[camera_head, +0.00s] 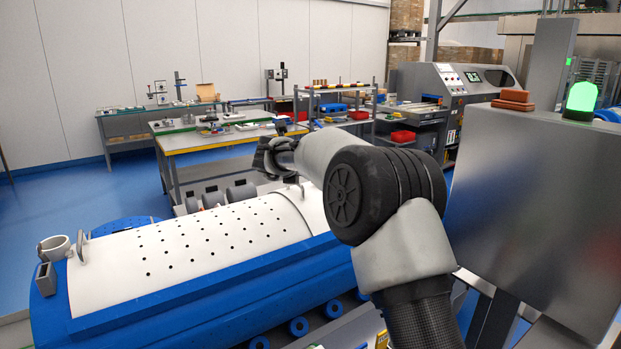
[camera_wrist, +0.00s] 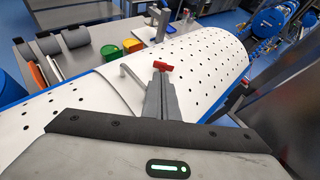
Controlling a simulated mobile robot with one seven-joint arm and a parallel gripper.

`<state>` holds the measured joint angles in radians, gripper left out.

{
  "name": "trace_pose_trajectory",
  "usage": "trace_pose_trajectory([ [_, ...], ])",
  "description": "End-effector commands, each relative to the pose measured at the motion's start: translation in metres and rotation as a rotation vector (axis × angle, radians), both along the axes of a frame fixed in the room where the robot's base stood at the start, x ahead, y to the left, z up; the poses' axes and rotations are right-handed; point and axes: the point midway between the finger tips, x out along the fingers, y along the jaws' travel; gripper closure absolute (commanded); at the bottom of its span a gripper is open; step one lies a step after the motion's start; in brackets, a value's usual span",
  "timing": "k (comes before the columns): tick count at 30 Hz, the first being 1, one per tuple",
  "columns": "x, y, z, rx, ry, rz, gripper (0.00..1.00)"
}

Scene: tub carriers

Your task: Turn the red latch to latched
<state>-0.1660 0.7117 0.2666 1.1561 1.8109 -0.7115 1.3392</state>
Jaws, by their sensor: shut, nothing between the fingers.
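A small red piece (camera_wrist: 163,66), which looks like the red latch, shows in the wrist view just past my fingertips, over the white perforated drum (camera_wrist: 200,55). My gripper (camera_wrist: 160,77) is shut and its fingers point at the red piece. I cannot tell whether they touch it. The fingers hide what lies below the red piece, and I cannot tell whether the latch is turned to latched. In the head view the drum (camera_head: 190,250) lies in a blue frame (camera_head: 190,303), and my arm hides its right part; no red latch shows there.
A pale bent handle (camera_wrist: 133,76) stands on the drum left of my fingers. A grey cabinet (camera_head: 540,200) with a green lamp (camera_head: 580,100) stands close at the right. A workbench (camera_head: 225,141) stands behind the drum. Blue floor is free at the left.

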Motion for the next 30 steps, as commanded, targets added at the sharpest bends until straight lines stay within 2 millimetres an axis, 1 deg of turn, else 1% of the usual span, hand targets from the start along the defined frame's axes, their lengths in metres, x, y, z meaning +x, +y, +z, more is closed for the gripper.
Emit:
trace_pose_trajectory([
  [1, 0.001, 0.004, -0.003, 0.049, 0.007, -0.024, 1.0],
  [3, 0.002, 0.006, -0.007, 0.088, 0.014, -0.045, 1.0],
  [7, 0.012, 0.002, -0.014, 0.1, 0.017, -0.052, 1.0],
  [15, 0.053, -0.011, -0.038, 0.097, 0.017, -0.05, 1.0],
  [21, 0.074, -0.018, -0.051, 0.096, 0.016, -0.047, 1.0],
  [24, 0.079, -0.02, -0.054, 0.096, 0.015, -0.048, 1.0],
  [30, 0.082, -0.021, -0.057, 0.094, 0.014, -0.047, 1.0],
])
